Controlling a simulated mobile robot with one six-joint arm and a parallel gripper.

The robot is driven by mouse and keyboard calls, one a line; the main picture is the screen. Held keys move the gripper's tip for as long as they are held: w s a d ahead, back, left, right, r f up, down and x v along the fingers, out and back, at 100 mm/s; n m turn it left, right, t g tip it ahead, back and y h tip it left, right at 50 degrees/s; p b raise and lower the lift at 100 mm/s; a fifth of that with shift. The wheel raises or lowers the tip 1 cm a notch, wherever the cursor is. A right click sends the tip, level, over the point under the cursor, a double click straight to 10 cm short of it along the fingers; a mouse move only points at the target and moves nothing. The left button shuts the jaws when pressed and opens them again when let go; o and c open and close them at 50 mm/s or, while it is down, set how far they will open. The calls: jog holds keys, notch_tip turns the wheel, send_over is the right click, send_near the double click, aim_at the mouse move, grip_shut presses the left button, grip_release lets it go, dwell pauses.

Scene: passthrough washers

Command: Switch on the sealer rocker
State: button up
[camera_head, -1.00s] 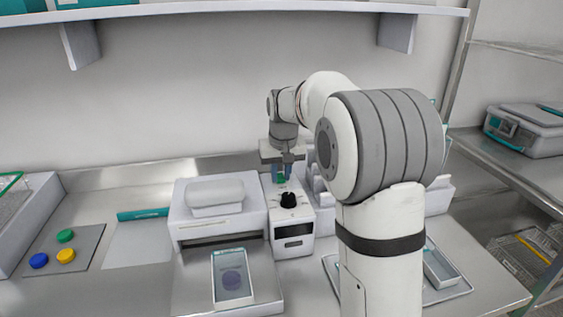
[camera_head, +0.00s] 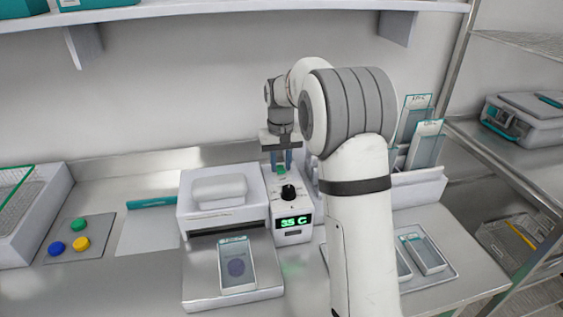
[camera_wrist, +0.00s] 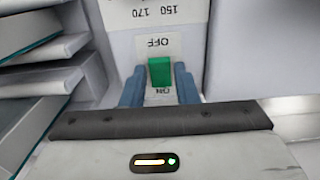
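The green sealer rocker (camera_wrist: 159,72) shows in the wrist view on a white plate, with OFF printed above it and ON partly visible below it. My gripper (camera_wrist: 160,90) has its two blue fingers apart, one on each side of the rocker's lower part. Whether they touch it I cannot tell. In the head view, my gripper (camera_head: 281,162) points down at the top rear of the sealer's control box (camera_head: 291,212). A black knob (camera_head: 288,192) sits in front of it. The box's display (camera_head: 294,222) is lit green and reads 35 C.
A tray with a pouch (camera_head: 237,267) lies before the sealer body (camera_head: 222,212). Coloured caps (camera_head: 80,243) are on a grey mat at left. A rack with pouches (camera_head: 425,150) stands right of my arm, which hides part of the bench.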

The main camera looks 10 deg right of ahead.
aim_at(281, 169)
jog(key=o, duration=0.3)
notch_tip(281, 169, up, 7)
jog(key=shift+f, duration=0.1)
jog(key=shift+r, duration=0.5)
jog(key=shift+s, duration=0.1)
jog(key=s+r+t, duration=0.1)
jog(key=s+r, duration=0.1)
jog(key=s, duration=1.4)
jog(key=s+f, duration=0.2)
jog(key=s, duration=0.3)
jog(key=s+f+t, duration=0.1)
jog(key=s+f, duration=0.1)
jog(key=s, duration=0.4)
jog(key=s+f+t, duration=0.1)
jog(key=s+f, duration=0.1)
jog(key=s, duration=0.3)
jog(key=shift+s+d+f, duration=0.1)
jog(key=shift+s+f, duration=0.15)
